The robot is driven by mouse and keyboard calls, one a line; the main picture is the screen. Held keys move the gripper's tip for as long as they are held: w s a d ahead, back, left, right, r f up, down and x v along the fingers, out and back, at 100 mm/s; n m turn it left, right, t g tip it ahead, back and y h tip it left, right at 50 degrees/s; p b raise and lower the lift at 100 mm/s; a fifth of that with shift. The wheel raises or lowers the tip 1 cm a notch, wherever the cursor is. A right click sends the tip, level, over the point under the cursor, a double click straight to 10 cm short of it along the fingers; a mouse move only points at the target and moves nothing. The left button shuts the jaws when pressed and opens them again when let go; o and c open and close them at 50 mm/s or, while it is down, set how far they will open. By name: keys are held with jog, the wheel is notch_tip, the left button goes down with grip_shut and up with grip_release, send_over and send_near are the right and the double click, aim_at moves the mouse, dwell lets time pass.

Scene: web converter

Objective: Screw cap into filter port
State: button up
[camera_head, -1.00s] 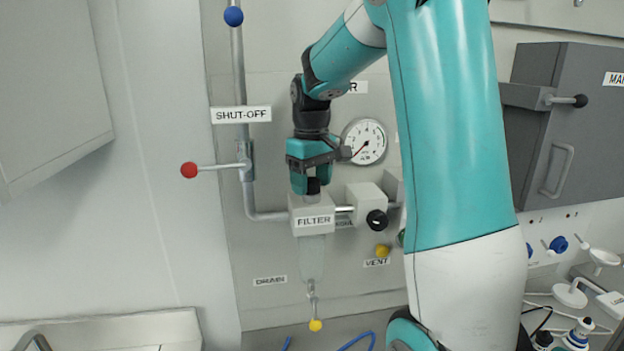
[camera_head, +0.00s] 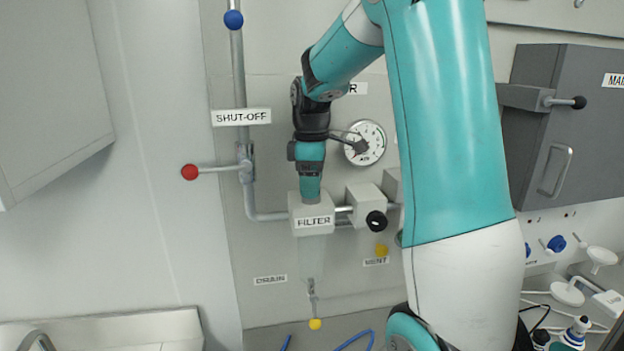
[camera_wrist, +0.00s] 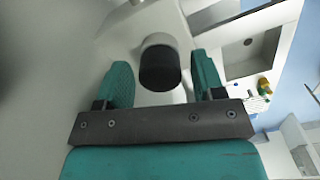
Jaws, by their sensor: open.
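The white filter block (camera_head: 313,222), labelled FILTER, is fixed to the wall panel, with its clear bowl (camera_head: 312,258) hanging below. My gripper (camera_head: 310,190) points straight down just above the top of the block and hides that top in the head view. In the wrist view my gripper (camera_wrist: 160,85) is open, its two teal fingers apart on either side of a black cap (camera_wrist: 160,70). The cap sits at a round pale fitting, and a gap shows between it and each finger. The filter port itself is hidden, so how deep the cap sits cannot be told.
A pressure gauge (camera_head: 365,142) is close to the right of my wrist. A black knob (camera_head: 376,220) stands right of the filter. The red-ended shut-off lever (camera_head: 190,172) sticks out at left. A grey box (camera_head: 560,125) is at far right.

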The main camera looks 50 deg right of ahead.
jog(key=n, duration=0.4)
jog(key=c, duration=1)
jog(key=m, duration=0.4)
jog(key=m, duration=0.4)
